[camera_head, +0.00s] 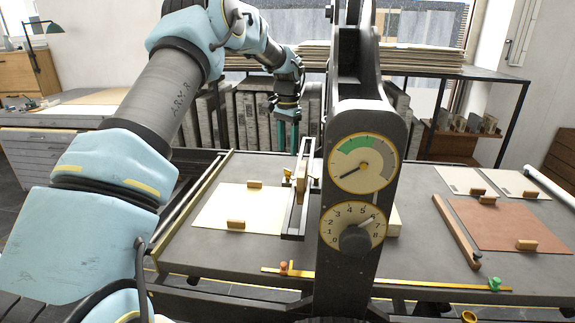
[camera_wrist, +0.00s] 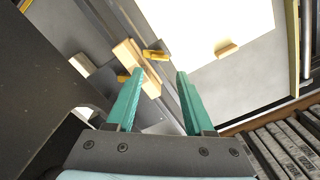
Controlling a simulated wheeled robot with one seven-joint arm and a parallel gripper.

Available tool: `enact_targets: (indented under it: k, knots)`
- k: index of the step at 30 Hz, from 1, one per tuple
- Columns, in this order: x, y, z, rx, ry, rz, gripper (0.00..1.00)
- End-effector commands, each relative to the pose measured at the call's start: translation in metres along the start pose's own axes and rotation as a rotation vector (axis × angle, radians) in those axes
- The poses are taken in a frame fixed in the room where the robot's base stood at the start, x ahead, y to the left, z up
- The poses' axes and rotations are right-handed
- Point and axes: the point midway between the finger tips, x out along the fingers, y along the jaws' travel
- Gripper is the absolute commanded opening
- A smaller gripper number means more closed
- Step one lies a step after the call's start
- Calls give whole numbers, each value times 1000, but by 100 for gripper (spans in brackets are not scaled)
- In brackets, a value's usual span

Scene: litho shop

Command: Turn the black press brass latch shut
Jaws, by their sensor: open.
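The black press (camera_head: 355,200) stands upright in the middle of the head view, with two dials on its front. A small brass latch (camera_head: 288,175) shows beside a wooden block on the press's rail frame. In the wrist view the brass latch (camera_wrist: 155,55) sticks out from the wooden block (camera_wrist: 136,66) toward the pale sheet. My gripper (camera_head: 287,136) is above and behind the frame in the head view. In the wrist view my gripper (camera_wrist: 160,75) is open, its teal fingers apart and empty, with the latch beyond the fingertips. I cannot tell how far the latch is turned.
The grey table (camera_head: 215,255) bears a cream sheet (camera_head: 225,210) with wooden blocks on it. A brown sheet (camera_head: 490,225) and a wooden bar (camera_head: 455,230) lie at right. A rack of upright slabs (camera_head: 245,120) stands behind. The press column rises close to my arm.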

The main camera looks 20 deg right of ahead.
Motion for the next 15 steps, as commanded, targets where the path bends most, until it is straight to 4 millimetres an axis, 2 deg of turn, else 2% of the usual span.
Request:
enact_targets:
  k: [3, 9, 15]
  knots:
    - [22, 1, 1, 0, -3, 4, 52]
    - [55, 0, 0, -1, 0, 2, 52]
    - [73, 0, 0, -3, 2, 2, 52]
